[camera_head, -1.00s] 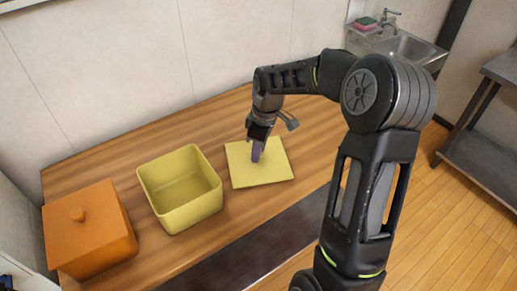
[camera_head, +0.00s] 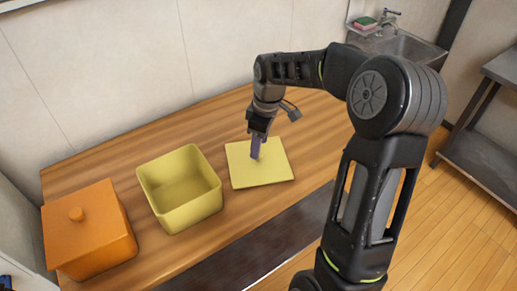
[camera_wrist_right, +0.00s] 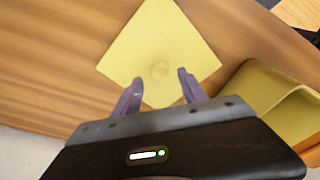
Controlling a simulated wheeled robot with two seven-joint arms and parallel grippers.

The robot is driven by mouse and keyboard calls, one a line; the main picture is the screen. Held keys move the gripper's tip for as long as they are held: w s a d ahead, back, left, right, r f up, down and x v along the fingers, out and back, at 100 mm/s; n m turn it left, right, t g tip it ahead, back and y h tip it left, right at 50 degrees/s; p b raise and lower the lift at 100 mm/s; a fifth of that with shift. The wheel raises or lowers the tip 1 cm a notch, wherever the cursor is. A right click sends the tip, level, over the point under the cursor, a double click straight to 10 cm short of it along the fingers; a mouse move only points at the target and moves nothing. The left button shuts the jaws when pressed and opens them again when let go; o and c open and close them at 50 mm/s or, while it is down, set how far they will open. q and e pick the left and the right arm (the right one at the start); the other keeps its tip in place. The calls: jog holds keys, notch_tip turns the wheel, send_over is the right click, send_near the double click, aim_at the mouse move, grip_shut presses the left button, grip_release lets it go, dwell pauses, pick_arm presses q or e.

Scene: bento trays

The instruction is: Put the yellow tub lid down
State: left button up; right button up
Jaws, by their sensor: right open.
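The yellow tub lid (camera_head: 262,174) lies flat on the wooden table, to the right of the open yellow tub (camera_head: 181,197). My right gripper (camera_head: 256,150) is above the lid's knob. In the right wrist view the gripper (camera_wrist_right: 158,80) is open, its two fingers apart and empty. The lid (camera_wrist_right: 158,42) with its round knob shows between and beyond the fingertips, clear of both. The yellow tub (camera_wrist_right: 262,92) shows at the right of that view. My left gripper is not in view.
An orange lidded box (camera_head: 88,240) stands at the table's left end, left of the tub. A dark strip (camera_head: 262,240) runs along the table's front. A sink (camera_head: 405,47) is at the back right. The wooden table (camera_head: 130,157) is bare behind the tub.

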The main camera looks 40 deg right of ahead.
aim_at(263, 162)
notch_tip(263, 162, up, 9)
jog(key=s, duration=0.1)
jog(key=shift+d, duration=0.3)
dwell(0.7)
